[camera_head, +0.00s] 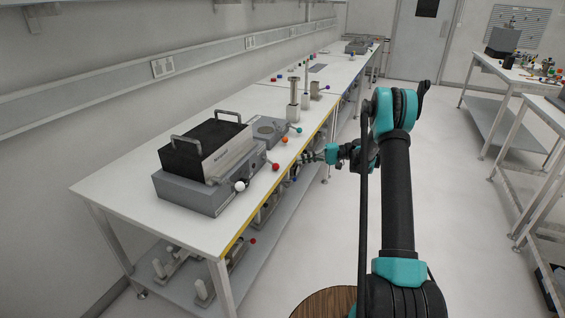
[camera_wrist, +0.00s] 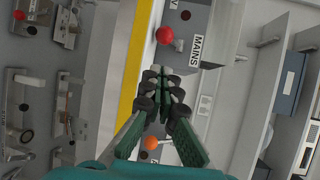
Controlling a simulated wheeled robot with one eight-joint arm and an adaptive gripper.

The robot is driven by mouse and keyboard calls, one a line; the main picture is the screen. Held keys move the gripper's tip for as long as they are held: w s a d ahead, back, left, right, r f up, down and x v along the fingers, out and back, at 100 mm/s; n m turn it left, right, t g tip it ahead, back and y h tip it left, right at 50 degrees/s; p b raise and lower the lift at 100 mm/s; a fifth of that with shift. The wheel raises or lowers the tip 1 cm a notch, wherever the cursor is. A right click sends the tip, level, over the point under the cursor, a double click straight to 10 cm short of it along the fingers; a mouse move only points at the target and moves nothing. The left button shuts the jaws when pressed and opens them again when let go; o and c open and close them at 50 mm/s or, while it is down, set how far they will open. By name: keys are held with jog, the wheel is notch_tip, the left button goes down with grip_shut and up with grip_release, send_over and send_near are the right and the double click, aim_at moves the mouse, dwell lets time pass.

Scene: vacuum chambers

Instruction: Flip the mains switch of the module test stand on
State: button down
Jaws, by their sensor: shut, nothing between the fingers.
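The module test stand (camera_head: 190,194) is a grey box on the long white bench, with a black handled unit (camera_head: 205,148) on top. A red ball knob (camera_head: 276,167) sticks out at its right end. The wrist view shows a red ball (camera_wrist: 165,35) beside a grey panel with a MAINS label (camera_wrist: 195,46); a switch position cannot be read. My gripper (camera_head: 308,157) is at the bench's front edge, right of the red knob and apart from it. In the wrist view my gripper (camera_wrist: 162,75) is shut and empty, its tips just below the red ball.
A white ball (camera_head: 240,186) is at the stand's front. The yellow bench edge (camera_head: 238,245) is close to my gripper. Fixtures fill the lower shelf (camera_head: 200,284).

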aim_at(279, 163)
jog(key=x, duration=1)
dwell(0.4)
